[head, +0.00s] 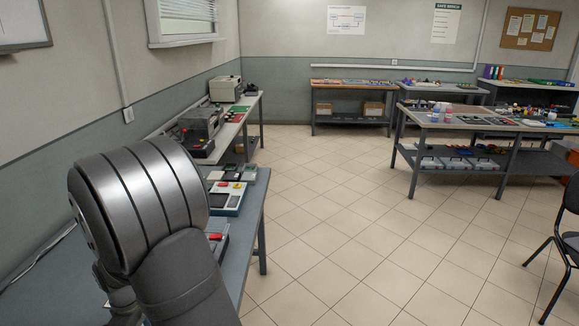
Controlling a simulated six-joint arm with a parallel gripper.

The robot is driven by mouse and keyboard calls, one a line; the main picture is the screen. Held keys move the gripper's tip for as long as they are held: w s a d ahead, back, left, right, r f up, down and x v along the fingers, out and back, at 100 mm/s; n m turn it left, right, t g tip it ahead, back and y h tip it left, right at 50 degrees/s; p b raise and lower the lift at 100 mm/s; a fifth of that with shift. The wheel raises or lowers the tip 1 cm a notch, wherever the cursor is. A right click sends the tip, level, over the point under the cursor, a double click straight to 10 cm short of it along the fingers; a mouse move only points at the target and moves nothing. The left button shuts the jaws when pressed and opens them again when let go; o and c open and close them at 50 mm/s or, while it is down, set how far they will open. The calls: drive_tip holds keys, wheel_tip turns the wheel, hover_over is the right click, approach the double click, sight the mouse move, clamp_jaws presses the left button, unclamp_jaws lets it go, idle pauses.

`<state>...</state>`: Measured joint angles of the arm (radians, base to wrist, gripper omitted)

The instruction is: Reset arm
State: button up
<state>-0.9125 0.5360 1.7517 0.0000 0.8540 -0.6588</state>
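My arm fills the lower left of the head view, with its rounded grey joint in front of the near bench (254,215). My gripper is not in view; the arm's links run out of the frame at the bottom. No coolant hoses can be made out. The part of the near bench behind my arm is hidden.
Panel-like devices (228,197) lie on the near bench. Grey machines (202,128) stand on a bench along the left wall. A work table (470,123) with small items stands at right, a black chair (568,240) at the right edge. The tiled floor (350,220) between is clear.

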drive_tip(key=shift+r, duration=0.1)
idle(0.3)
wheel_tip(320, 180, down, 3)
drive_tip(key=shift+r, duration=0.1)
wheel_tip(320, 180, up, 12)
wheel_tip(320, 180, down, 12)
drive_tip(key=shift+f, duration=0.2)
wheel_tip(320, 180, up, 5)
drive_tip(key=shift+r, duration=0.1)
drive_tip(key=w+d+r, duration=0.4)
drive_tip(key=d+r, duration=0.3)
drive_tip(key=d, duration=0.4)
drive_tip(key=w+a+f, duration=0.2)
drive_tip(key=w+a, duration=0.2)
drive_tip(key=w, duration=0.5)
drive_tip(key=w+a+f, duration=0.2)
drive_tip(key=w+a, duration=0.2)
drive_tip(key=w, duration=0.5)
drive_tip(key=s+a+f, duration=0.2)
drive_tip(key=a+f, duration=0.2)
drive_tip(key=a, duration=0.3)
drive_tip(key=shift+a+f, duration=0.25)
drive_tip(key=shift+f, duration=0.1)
